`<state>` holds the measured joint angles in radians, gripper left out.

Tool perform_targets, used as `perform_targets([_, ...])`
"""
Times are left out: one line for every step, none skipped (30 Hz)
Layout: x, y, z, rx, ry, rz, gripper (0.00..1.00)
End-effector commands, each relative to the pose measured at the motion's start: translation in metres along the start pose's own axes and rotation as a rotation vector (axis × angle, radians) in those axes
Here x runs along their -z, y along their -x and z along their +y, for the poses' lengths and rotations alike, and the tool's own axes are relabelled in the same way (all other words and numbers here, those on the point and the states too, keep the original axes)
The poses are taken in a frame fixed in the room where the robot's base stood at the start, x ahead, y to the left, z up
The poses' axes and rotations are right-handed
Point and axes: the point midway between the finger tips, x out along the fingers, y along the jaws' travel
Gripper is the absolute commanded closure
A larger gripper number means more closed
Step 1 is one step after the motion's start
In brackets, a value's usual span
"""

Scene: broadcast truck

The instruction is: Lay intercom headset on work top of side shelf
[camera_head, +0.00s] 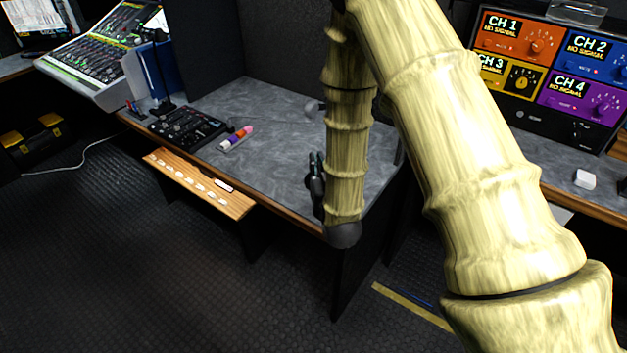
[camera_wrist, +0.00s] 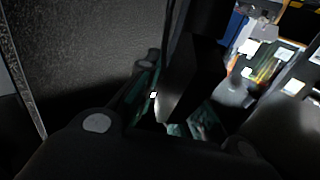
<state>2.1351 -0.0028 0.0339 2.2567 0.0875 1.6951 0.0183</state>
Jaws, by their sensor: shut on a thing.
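My gripper (camera_head: 316,182) is near the front right corner of the grey marbled work top (camera_head: 275,140), partly hidden behind my arm. It also shows in the wrist view (camera_wrist: 150,95), shut on a dark thing. That dark thing (camera_wrist: 197,55), which I take for the intercom headset, runs up from between the fingers in the wrist view. Its full shape is lost in shadow. In the head view I cannot make out the held headset. I cannot tell from the pictures whether it touches the top.
A black button panel (camera_head: 187,130) and coloured markers (camera_head: 236,138) lie on the top's left part. A small grey rounded thing (camera_head: 314,107) sits farther back, beside my arm. A mixing console (camera_head: 103,55) stands at left, a CH monitor (camera_head: 550,75) at right. The middle is clear.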

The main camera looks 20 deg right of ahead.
Motion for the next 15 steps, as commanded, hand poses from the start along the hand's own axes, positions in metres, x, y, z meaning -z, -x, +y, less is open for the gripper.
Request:
perform_targets([-0.008,-0.007,0.004,-0.007,-0.006,0.006,1.0])
perform_targets([-0.009,-0.011,0.006,-0.01,-0.009,0.006,1.0])
perform_targets([-0.008,-0.015,0.009,-0.014,-0.014,0.006,1.0])
perform_targets([-0.009,-0.018,0.011,-0.018,-0.017,0.006,1.0])
perform_targets([-0.008,-0.022,0.013,-0.021,-0.021,0.006,1.0])
perform_targets([-0.009,-0.026,0.017,-0.026,-0.026,0.006,1.0])
perform_targets([-0.008,-0.029,0.019,-0.029,-0.03,0.007,1.0])
perform_targets([-0.008,-0.032,0.021,-0.033,-0.034,0.006,1.0])
perform_targets([-0.007,-0.036,0.024,-0.036,-0.039,0.007,1.0])
perform_targets([-0.007,-0.039,0.026,-0.039,-0.043,0.007,1.0])
perform_targets([-0.007,-0.041,0.028,-0.042,-0.046,0.006,1.0])
perform_targets([-0.005,-0.044,0.03,-0.045,-0.051,0.007,1.0])
perform_targets([-0.005,-0.046,0.032,-0.047,-0.054,0.005,1.0])
perform_targets([-0.004,-0.048,0.033,-0.05,-0.057,0.005,1.0])
perform_targets([-0.003,-0.05,0.035,-0.052,-0.061,0.005,1.0])
